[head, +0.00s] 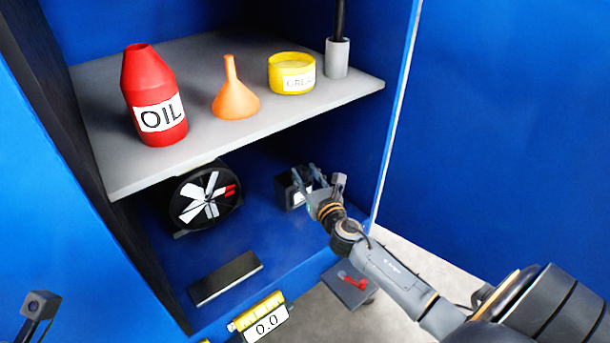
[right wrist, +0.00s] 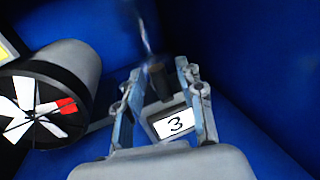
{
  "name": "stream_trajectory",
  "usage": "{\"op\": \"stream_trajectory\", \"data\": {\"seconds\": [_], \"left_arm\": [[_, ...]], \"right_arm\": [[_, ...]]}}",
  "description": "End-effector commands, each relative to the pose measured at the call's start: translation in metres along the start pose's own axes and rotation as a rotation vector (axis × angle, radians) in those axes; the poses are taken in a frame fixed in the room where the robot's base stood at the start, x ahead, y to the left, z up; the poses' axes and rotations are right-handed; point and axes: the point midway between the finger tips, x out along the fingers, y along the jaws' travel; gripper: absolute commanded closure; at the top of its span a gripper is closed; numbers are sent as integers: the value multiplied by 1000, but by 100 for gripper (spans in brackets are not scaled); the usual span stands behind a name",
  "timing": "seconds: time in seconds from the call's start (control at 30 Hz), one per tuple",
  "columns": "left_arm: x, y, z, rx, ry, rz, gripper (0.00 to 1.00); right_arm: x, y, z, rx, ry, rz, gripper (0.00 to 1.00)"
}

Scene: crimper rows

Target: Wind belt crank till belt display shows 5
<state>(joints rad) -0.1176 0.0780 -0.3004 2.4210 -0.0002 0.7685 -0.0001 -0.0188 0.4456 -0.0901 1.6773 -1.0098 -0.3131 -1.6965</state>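A small dark box (head: 286,192) stands at the back right of the lower compartment. In the right wrist view the box's white display (right wrist: 175,125) reads 3. A dark knob (right wrist: 157,84) stands up behind the display, probably the crank's handle. My right gripper (head: 312,178) is at this box. In the right wrist view its two fingers (right wrist: 158,72) are apart, one on each side of the knob, with narrow gaps showing. Contact with the knob is not visible. A small part of my left arm shows at the lower left edge of the head view; its fingers are out of sight.
A fan-like drum (head: 206,197) stands left of the box. The shelf (head: 200,75) above holds a red oil bottle (head: 155,95), an orange funnel (head: 235,95) and a yellow tin (head: 291,72). A yellow-framed display (head: 266,322) reads 0.0. A red lever (head: 352,281) is below the front edge.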

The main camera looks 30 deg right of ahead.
Motion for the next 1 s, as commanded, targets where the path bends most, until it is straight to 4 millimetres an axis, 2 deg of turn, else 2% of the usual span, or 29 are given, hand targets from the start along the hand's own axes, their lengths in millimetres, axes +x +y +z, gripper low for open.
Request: {"op": "stream_trajectory", "data": {"seconds": [0.13, 0.4, 0.57, 0.6, 1.0], "left_arm": [[1, 0, 0, 1, 5, 3, 100], [2, 0, 1, 0, 2, 3, 100], [2, 0, 0, 0, 4, 2, 100], [2, 0, 0, 0, 4, 2, 100], [4, 0, -2, 1, 12, 2, 100]], "right_arm": [[8, 0, 0, -1, -1, 0, 62], [8, 0, 0, 0, 0, 0, 64], [8, 0, 0, 0, 0, 0, 97], [8, 0, 0, 0, 0, 0, 100], [7, 3, 0, 3, 1, -42, 100]]}}
